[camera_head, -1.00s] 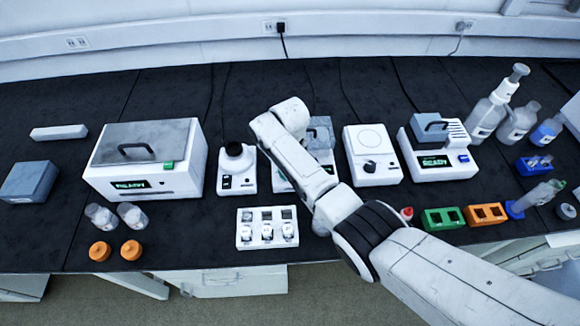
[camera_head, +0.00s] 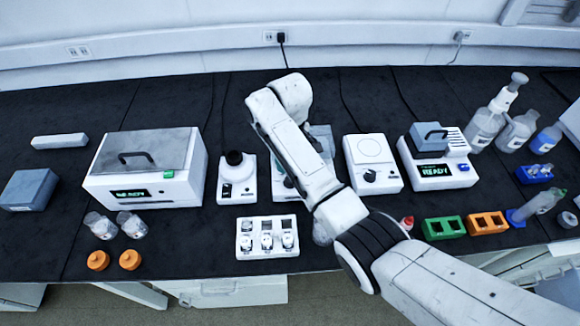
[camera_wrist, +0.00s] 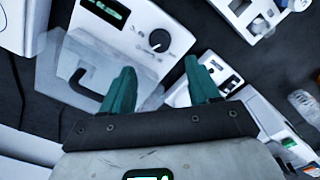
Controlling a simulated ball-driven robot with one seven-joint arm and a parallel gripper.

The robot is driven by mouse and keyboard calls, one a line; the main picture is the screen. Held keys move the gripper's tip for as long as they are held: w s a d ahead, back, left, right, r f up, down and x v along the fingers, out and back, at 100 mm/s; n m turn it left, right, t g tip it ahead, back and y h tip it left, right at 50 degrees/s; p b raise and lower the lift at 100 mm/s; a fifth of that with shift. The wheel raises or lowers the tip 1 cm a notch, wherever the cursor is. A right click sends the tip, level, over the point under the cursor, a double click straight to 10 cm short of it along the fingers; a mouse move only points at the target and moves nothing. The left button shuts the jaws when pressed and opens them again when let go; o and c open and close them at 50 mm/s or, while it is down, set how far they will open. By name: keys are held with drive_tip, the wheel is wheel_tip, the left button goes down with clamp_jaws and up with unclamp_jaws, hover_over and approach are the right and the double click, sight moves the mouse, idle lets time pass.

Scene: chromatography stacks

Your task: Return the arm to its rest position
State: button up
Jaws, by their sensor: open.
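My gripper shows in the wrist view (camera_wrist: 162,92) with two teal fingers standing apart and nothing between them. It points down over the bench instruments. In the head view my white arm reaches in from the lower right and rises over the middle of the bench, and the gripper itself is hidden there. A white instrument with a dial and a green display (camera_wrist: 130,40) lies under the fingers in the wrist view. In the head view my arm covers most of the middle instrument (camera_head: 322,140).
A large lidded instrument (camera_head: 140,175) stands left. A vortex mixer (camera_head: 237,178), a white vial rack (camera_head: 266,238), a dial plate (camera_head: 372,163) and a lidded heater (camera_head: 438,160) line the bench. Green (camera_head: 443,228) and orange (camera_head: 487,223) racks and several bottles stand right.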

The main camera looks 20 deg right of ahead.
drive_tip(key=shift+r, duration=0.8)
drive_tip(key=shift+f, duration=0.1)
drive_tip(key=s+f+m+t, duration=0.2)
drive_tip(key=s+f, duration=0.3)
drive_tip(key=s, duration=0.7)
drive_tip(key=s+d+r+m+t, duration=0.2)
drive_tip(key=s+d, duration=0.1)
drive_tip(key=s, duration=0.6)
drive_tip(key=s+d+r+m+t, duration=0.1)
drive_tip(key=s+d+r+m, duration=0.2)
drive_tip(key=s, duration=0.5)
drive_tip(key=s+d+f+g+b, duration=0.1)
drive_tip(key=s+d+f+g, duration=0.1)
drive_tip(key=s+f+g, duration=0.2)
drive_tip(key=s+f, duration=0.3)
drive_tip(key=s, duration=0.3)
drive_tip(key=shift+f+n, duration=0.3)
drive_tip(key=shift+f, duration=0.05)
